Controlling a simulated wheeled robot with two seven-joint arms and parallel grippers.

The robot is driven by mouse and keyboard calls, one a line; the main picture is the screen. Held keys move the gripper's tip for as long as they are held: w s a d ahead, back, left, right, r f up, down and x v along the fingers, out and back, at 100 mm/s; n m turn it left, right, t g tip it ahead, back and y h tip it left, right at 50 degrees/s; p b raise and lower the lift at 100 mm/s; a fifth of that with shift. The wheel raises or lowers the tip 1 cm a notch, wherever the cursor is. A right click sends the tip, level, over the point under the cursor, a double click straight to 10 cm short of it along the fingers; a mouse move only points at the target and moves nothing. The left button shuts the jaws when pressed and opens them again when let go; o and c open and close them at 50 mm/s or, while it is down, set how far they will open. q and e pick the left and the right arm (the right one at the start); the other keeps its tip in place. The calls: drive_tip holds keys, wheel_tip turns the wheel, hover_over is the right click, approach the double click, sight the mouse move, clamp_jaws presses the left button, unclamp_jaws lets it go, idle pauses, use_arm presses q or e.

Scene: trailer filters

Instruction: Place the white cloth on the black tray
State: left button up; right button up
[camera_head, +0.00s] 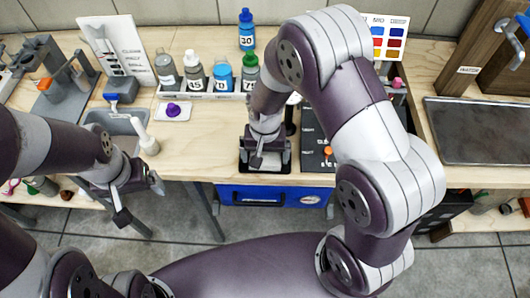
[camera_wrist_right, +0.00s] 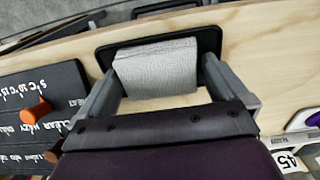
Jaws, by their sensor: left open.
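The black tray (camera_head: 282,167) lies on the wooden bench near its front edge, and it also shows in the right wrist view (camera_wrist_right: 211,40). The white cloth (camera_wrist_right: 155,68), a folded pale rectangle, is over the tray and shows small in the head view (camera_head: 268,160). My right gripper (camera_wrist_right: 160,65) is over the tray, its fingers at the two sides of the cloth and seemingly shut on it. I cannot tell whether the cloth touches the tray. My left gripper (camera_head: 138,197) is open and empty, in front of the bench at the left.
Several labelled bottles (camera_head: 222,75) stand in a rack behind the tray. A purple-topped item (camera_head: 173,111) lies left of it. A black board with orange knobs (camera_head: 318,150) is close on the right. A grey metal tray (camera_head: 480,130) lies far right. A blue drawer (camera_head: 270,196) is below.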

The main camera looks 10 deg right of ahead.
sight(267, 157)
wheel_tip(267, 157, up, 12)
drive_tip(key=s+d+n+t, duration=0.1)
drive_tip(key=s+d+n, duration=0.2)
drive_tip(key=s+d, duration=0.4)
drive_tip(key=shift+s+d+r+p, duration=0.15)
drive_tip(key=shift+s+p, duration=0.2)
drive_tip(key=shift+s, duration=0.4)
